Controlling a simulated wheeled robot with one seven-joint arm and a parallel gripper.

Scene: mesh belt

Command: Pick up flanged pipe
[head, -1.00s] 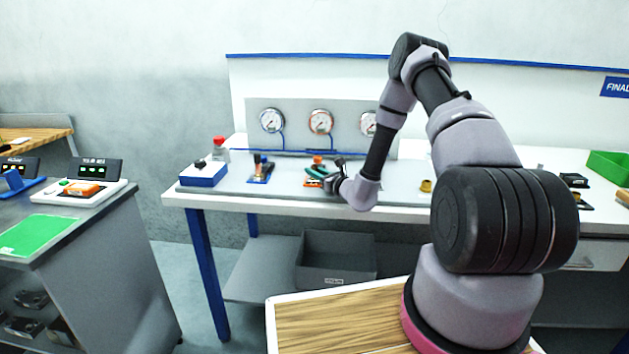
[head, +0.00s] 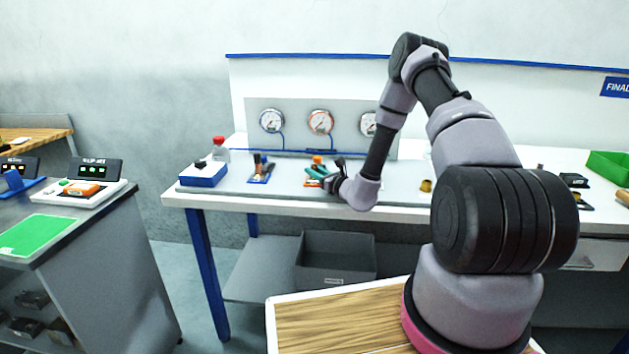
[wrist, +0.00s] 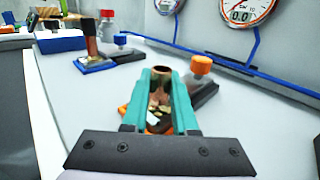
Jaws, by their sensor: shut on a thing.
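The flanged pipe (wrist: 160,84) shows in the wrist view as a copper-brown tube with an open top, upright between the teal fingers. My gripper (wrist: 163,76) is shut on it, one finger on each side. In the head view my gripper (head: 314,172) is low over the grey bench top, in front of the gauge panel. There the pipe is too small and covered to make out. An orange part shows low around the fingers in the wrist view; whether it belongs to the pipe or to a holder below, I cannot tell.
An orange-capped fitting (wrist: 201,66) stands close to the right finger. A blue-based stand (head: 261,170) and a blue box (head: 204,174) lie to the left. The gauge panel (head: 346,132) stands behind. A brass fitting (head: 426,186) is to the right.

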